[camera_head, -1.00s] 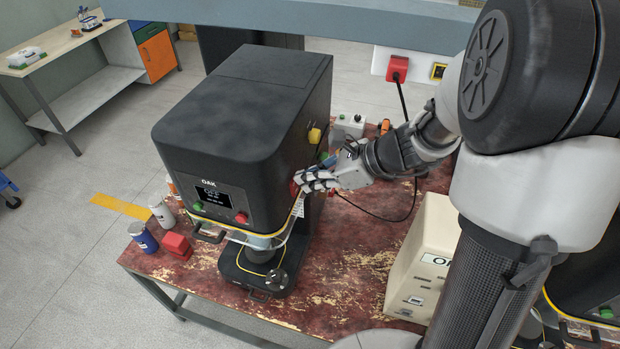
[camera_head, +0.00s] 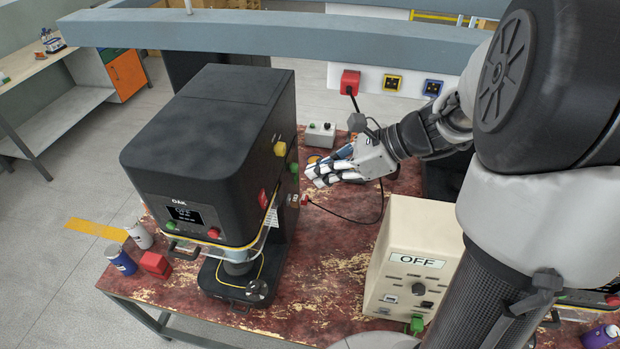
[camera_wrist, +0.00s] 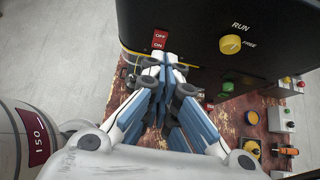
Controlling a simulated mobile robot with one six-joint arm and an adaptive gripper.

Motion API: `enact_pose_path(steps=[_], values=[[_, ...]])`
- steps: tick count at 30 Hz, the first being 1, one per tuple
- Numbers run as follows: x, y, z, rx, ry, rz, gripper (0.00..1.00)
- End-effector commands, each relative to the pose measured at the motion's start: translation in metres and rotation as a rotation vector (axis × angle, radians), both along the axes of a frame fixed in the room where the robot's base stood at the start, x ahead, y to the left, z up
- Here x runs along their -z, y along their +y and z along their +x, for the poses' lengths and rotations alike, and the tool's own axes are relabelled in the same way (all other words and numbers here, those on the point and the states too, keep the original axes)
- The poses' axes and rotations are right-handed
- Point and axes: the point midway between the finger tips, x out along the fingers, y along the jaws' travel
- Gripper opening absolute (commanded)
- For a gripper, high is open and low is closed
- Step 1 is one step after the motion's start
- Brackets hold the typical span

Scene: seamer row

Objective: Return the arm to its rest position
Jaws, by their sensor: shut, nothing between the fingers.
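My gripper (camera_head: 322,177) is shut and empty, held above the red worktable (camera_head: 330,245) just right of the black OAK seamer (camera_head: 200,150). There is a gap between the fingertips and the machine's side panel in the head view. In the wrist view my gripper (camera_wrist: 168,75) shows with its fingers together, pointing toward the machine's red ON/OFF switch (camera_wrist: 159,40). The yellow RUN/FREE knob (camera_wrist: 232,44) and a green button (camera_wrist: 227,87) sit on the same side. My arm hides part of the table's right side.
A beige box marked OFF (camera_head: 410,262) stands right of the machine, below my forearm. Two cans (camera_head: 120,260) and a red block (camera_head: 155,265) stand at front left. A grey beam (camera_head: 280,30) crosses above.

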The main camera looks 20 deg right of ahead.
Motion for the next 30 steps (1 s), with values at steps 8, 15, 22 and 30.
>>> enact_pose_path(steps=[8, 15, 22, 30], values=[[-0.004, -0.003, -0.002, -0.001, 0.001, 0.000, 0.00], [-0.004, -0.002, -0.002, -0.001, 0.001, 0.000, 0.00], [0.005, 0.019, -0.017, -0.131, -0.048, -0.108, 0.00], [0.055, 0.078, -0.107, -0.843, -0.344, -0.661, 0.00]])
